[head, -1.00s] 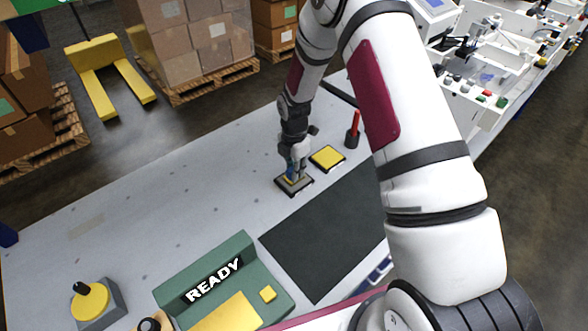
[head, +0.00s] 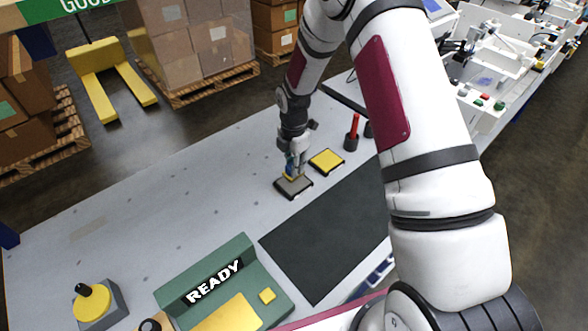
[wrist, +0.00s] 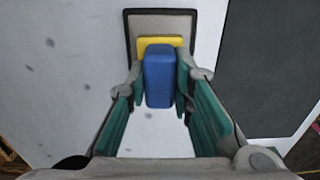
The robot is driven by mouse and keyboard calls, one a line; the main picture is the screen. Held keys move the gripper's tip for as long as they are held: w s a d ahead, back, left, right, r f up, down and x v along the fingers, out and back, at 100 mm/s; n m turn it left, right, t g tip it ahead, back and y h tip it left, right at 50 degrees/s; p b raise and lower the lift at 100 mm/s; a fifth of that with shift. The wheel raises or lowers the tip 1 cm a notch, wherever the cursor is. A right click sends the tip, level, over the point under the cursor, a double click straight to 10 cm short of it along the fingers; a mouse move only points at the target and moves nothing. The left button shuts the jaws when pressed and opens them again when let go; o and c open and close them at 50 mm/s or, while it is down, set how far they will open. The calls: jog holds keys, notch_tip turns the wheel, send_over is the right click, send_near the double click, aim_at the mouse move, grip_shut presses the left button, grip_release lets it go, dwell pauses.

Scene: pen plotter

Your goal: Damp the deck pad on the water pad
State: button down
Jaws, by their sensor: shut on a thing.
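My gripper (head: 291,170) is shut on a blue block with a yellow layer at its far end, which looks like the deck pad (wrist: 159,78). It shows small in the head view (head: 289,174). A flat grey pad in a dark frame (head: 296,187), which looks like the water pad, lies on the table just below it. In the wrist view the grey pad (wrist: 160,24) is partly hidden behind the held pad. The held pad appears slightly above the grey surface. Another framed pad, with a yellow top (head: 326,161), lies just right of it.
A dark mat (head: 325,240) lies right and nearer. A red pen stands in a black holder (head: 351,141) beyond the yellow pad. A green console reading READY (head: 215,280) and a yellow-topped knob unit (head: 96,303) sit near the front. The table's left middle is clear.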

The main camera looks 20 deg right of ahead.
jog(key=shift+r+p, duration=0.3)
jog(key=shift+r, duration=1.5)
